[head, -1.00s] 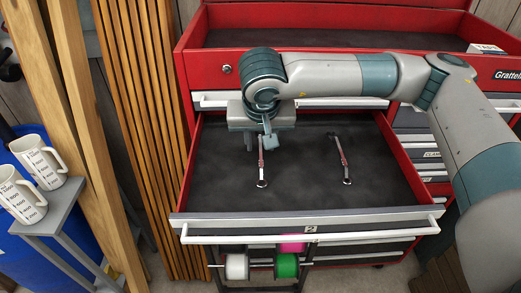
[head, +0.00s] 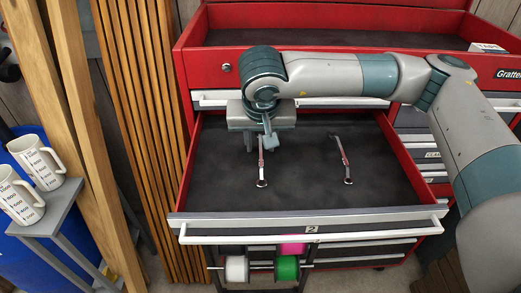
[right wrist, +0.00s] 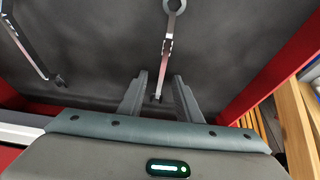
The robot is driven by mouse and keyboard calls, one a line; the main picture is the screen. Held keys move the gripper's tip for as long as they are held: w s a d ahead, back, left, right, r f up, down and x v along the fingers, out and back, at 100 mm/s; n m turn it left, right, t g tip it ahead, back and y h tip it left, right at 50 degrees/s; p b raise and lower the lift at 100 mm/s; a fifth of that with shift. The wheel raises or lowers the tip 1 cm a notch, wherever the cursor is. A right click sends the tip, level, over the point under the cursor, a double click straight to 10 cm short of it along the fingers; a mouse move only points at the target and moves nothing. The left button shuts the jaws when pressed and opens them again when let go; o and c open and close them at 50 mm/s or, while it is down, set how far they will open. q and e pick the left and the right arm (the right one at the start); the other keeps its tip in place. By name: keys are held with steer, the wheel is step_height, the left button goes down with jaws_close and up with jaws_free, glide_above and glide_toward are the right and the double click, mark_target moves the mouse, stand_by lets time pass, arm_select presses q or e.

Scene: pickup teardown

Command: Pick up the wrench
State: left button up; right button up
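Two slim metal wrenches with reddish shafts lie in the open drawer (head: 215,195). The left wrench (head: 262,172) is under and in front of my right gripper (head: 258,142); its far end is partly hidden by the gripper. The other wrench (head: 343,160) lies to the right, apart from the gripper. In the right wrist view the nearer wrench (right wrist: 168,45) runs lengthwise, with its near end between the two spread fingers. The fingers are open and not closed on it; I cannot tell their height above it. The other wrench (right wrist: 30,48) shows at the left. My left gripper is not in view.
The red tool chest (head: 330,18) surrounds the drawer, whose front rim and white handle (head: 310,235) face me. White measuring mugs (head: 38,160) stand on a grey stand at the left, beside wooden planks (head: 140,120). Spools (head: 287,268) hang below the drawer.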

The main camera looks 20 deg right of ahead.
stand_by(0.4)
jaws_close()
steer(key=shift+r, duration=0.1)
